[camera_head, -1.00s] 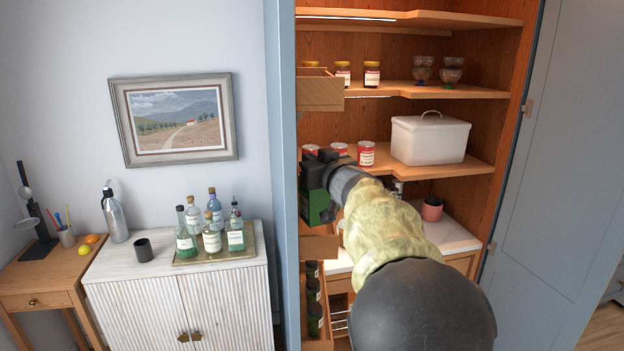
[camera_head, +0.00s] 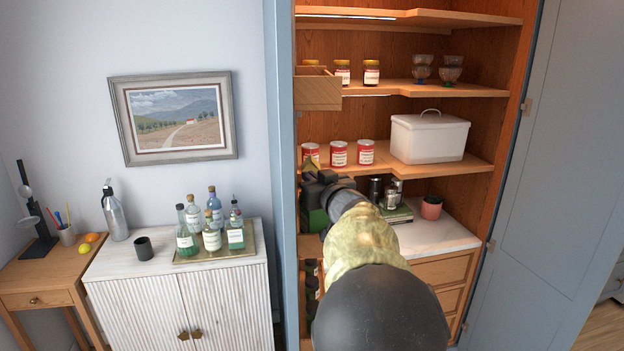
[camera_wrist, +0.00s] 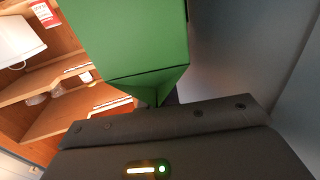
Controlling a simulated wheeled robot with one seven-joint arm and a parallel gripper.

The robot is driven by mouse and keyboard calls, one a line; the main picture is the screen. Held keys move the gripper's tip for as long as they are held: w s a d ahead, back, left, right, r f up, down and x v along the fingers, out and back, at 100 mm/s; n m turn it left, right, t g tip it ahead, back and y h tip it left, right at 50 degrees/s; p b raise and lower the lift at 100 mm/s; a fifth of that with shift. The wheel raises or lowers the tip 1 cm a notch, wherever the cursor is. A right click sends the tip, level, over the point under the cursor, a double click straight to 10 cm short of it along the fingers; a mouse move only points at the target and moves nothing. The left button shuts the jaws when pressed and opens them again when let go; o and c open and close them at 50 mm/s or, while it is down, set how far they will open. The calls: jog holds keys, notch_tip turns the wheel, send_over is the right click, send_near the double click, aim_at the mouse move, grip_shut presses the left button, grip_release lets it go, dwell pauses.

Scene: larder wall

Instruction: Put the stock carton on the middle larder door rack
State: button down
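The stock carton, a green box (camera_wrist: 130,35), fills the upper middle of the wrist view, right in front of my gripper (camera_wrist: 162,98). My gripper appears shut on it; the fingertips are mostly hidden. In the head view a green part of the carton (camera_head: 314,219) shows below my dark gripper (camera_head: 320,192), inside the left edge of the larder. The middle door rack, a wooden strip (camera_head: 309,245) at the left, shows just below the carton and is partly hidden by my arm. I cannot tell whether the carton touches it.
An upper wooden door rack (camera_head: 318,92) hangs above my gripper. Dark bottles (camera_head: 311,285) stand below the middle rack. Red-labelled tins (camera_head: 339,153) and a white bin (camera_head: 429,138) are on the shelf nearby.

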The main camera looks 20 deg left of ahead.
jog(key=c, duration=1.9)
grip_release()
jog(key=shift+r, duration=0.1)
jog(key=b+v, duration=0.5)
jog(key=v, duration=0.7)
